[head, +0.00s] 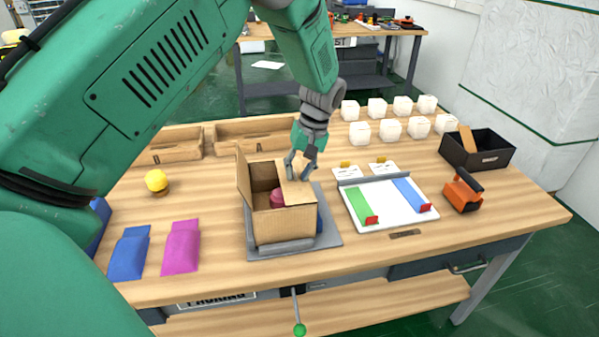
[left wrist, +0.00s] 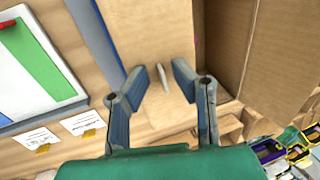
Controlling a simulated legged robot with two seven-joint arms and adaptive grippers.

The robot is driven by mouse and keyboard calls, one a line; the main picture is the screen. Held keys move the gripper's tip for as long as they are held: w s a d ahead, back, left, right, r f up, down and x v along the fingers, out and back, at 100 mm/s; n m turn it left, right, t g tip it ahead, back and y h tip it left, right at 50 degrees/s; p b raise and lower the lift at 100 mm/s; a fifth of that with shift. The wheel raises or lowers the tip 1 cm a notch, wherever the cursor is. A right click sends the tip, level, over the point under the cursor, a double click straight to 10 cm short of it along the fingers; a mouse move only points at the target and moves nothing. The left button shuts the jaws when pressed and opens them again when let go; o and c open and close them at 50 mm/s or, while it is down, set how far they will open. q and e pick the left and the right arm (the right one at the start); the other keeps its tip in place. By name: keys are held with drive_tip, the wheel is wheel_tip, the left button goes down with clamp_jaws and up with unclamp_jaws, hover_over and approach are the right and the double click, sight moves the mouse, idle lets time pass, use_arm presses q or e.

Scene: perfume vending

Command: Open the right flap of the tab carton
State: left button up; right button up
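The open-topped cardboard tab carton (head: 285,225) stands on a grey mat (head: 330,238). Its left flap (head: 243,178) stands upright. Its right flap (head: 297,189) lies over the right part of the opening, and a dark pink item (head: 276,198) shows inside. My left gripper (head: 298,168) is at the far end of the right flap. In the left wrist view its fingers (left wrist: 154,74) are apart, on either side of a small pale tab (left wrist: 161,82) on the flap panel (left wrist: 152,40). I cannot tell whether they touch it. My right gripper is not in view.
A white tray (head: 388,212) with a green and a blue strip lies right of the carton. White cubes, a black box (head: 477,150) and an orange tool (head: 462,192) are further right. Blue and magenta packets (head: 181,247) lie left. Wooden trays (head: 255,135) stand behind.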

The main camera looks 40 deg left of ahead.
use_arm(q)
drive_tip(key=shift+s+r, duration=0.15)
drive_tip(key=shift+r, duration=0.1)
wheel_tip(320, 180, up, 16)
drive_tip(key=p, duration=1.3)
drive_tip(key=shift+f, duration=0.25)
idle(0.6)
wheel_tip(320, 180, up, 12)
drive_tip(key=f, duration=0.1)
hover_over(298, 180)
drive_tip(key=w+d, duration=0.2)
drive_tip(key=shift+w+a+r, duration=0.1)
drive_tip(key=shift+w+r, duration=0.1)
drive_tip(key=shift+r, duration=0.05)
